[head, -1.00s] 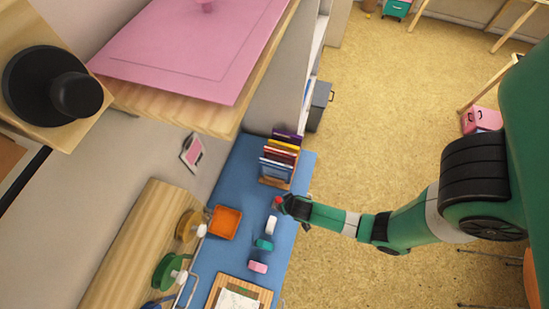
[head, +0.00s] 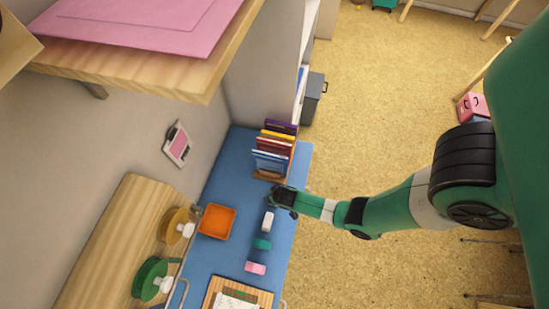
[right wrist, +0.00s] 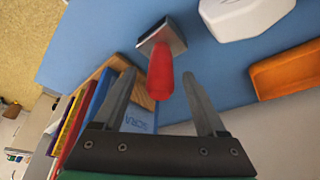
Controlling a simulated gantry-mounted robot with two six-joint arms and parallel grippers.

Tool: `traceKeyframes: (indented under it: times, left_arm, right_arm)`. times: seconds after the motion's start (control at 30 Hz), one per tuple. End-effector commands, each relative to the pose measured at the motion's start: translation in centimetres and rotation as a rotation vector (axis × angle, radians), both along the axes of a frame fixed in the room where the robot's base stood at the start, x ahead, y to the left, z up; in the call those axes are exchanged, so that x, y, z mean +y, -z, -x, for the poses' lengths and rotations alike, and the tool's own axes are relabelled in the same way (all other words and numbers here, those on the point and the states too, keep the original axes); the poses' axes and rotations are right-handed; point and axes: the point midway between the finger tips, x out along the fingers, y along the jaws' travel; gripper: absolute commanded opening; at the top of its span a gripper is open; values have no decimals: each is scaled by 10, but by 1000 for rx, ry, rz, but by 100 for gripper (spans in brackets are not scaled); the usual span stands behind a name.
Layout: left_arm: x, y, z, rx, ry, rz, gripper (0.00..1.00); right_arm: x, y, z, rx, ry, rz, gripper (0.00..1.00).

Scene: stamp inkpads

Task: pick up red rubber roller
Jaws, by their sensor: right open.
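The red rubber roller (right wrist: 160,72) shows in the right wrist view, with a red handle pointing toward my gripper and a grey metal-edged head on the blue mat. My right gripper (right wrist: 158,76) is open, with one finger on each side of the handle and visible gaps to both. In the head view my right gripper (head: 275,201) is low over the blue mat (head: 228,168), between the book rack and the white object. The roller is hidden there behind the gripper. My left gripper is in neither view.
A rack of books (head: 274,148) stands close behind the gripper. An orange tray (head: 217,221) lies to its left. White (head: 268,220), teal (head: 262,243) and pink (head: 255,268) objects lie in a row nearer. Wooden shelf (head: 115,235) at left.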

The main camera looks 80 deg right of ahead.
Motion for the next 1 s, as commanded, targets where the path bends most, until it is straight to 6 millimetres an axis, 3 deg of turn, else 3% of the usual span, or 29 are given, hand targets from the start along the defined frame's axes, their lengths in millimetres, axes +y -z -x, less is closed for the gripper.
traceKeyframes:
  times: [0.17, 0.57, 1.0]
  left_arm:
    - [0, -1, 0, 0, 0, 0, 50]
    - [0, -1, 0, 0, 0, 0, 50]
    - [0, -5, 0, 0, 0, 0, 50]
  right_arm:
    - [0, -1, 0, 0, 0, 0, 70]
    - [0, -1, 0, 0, -1, 0, 0]
    - [0, -9, 0, -1, -1, 2, 0]
